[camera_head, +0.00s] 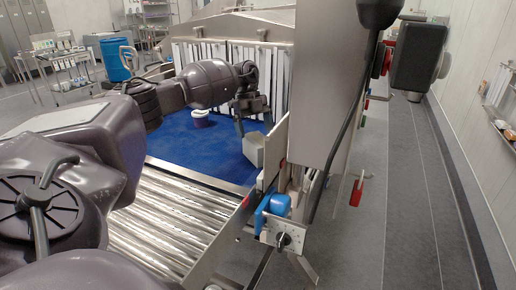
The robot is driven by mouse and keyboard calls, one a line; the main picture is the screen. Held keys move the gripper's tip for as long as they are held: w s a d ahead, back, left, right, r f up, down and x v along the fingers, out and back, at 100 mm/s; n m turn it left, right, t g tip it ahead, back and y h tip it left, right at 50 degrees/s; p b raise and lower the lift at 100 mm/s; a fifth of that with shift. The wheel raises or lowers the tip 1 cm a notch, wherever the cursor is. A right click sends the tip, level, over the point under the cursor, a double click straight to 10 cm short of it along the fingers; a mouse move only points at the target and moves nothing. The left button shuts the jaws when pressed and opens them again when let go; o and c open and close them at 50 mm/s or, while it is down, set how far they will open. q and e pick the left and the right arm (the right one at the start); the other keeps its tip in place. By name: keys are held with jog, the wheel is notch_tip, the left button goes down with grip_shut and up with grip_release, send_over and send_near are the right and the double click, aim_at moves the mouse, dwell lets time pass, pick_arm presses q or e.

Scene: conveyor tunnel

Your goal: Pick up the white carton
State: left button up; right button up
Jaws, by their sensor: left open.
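A pale grey-white carton (254,148) stands on the blue conveyor belt (185,150), close against the metal side rail on the right. My left gripper (253,126) reaches in from the left and hangs just above the carton, fingers pointing down. It is open, and nothing shows between its fingers. I cannot tell whether a fingertip touches the carton. My right gripper is not in view.
A small white and purple tub (201,118) stands on the belt farther back, left of my gripper. White strip curtains (228,55) hang at the tunnel mouth behind. Metal rollers (170,215) lie in front of the belt. A grey column (325,80) stands at right.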

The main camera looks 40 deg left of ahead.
aim_at(257, 139)
pick_arm(q)
jog(key=shift+d+f, duration=0.15)
jog(key=shift+f, duration=0.25)
jog(key=shift+s+d+f, duration=0.2)
jog(key=shift+d+f, duration=0.15)
jog(key=shift+f, duration=0.15)
jog(key=shift+p+x, duration=0.5)
jog(key=shift+x, duration=1.45)
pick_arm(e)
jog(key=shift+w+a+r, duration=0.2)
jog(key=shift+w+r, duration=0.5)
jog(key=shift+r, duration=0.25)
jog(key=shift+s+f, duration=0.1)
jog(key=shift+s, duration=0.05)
pick_arm(q)
jog(key=shift+f, duration=0.1)
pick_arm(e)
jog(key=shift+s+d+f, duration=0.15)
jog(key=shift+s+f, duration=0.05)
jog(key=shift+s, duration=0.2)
pick_arm(q)
jog(key=shift+f, duration=0.1)
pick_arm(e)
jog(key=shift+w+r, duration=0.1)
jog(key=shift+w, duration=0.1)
